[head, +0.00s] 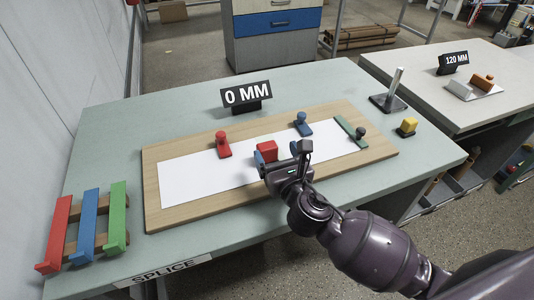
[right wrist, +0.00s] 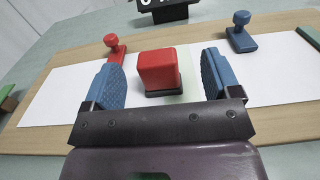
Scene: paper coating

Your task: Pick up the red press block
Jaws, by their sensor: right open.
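The red press block (head: 267,149) sits on the white paper (head: 190,178) on the wooden board (head: 152,205). In the right wrist view the red press block (right wrist: 158,69) is a rounded red cube on a dark base, upright. My right gripper (head: 279,158) is just in front of it in the head view. In the right wrist view its two blue-padded fingers (right wrist: 165,78) are open, one to each side of the block's near edge, with gaps and nothing held. My left gripper is not in view.
Red, blue and green bars lean on a rack (head: 88,226) at left. A "0 MM" sign (head: 247,97) stands behind.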

